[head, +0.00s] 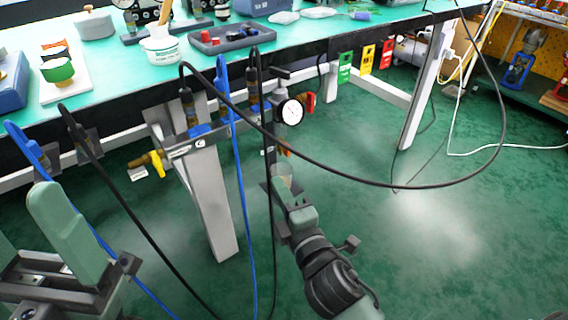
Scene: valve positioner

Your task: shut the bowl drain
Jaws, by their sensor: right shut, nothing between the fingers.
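A filter-regulator unit with a round white gauge (291,111) hangs below the front edge of the bench. The bowl and its drain below the gauge are small and partly hidden by hoses and my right gripper; I cannot tell the drain's position. My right gripper (280,178) points up from the lower middle and is shut and empty, just below the unit. Whether it touches the unit is unclear. My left gripper (72,232) is large at the lower left, apart from the unit; its jaw state is unclear.
A black hose (400,187) loops across the right side, and a blue hose (235,170) hangs left of the unit. A brass valve with a yellow handle (157,162) sits farther left. A bench leg (207,200) stands nearby.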

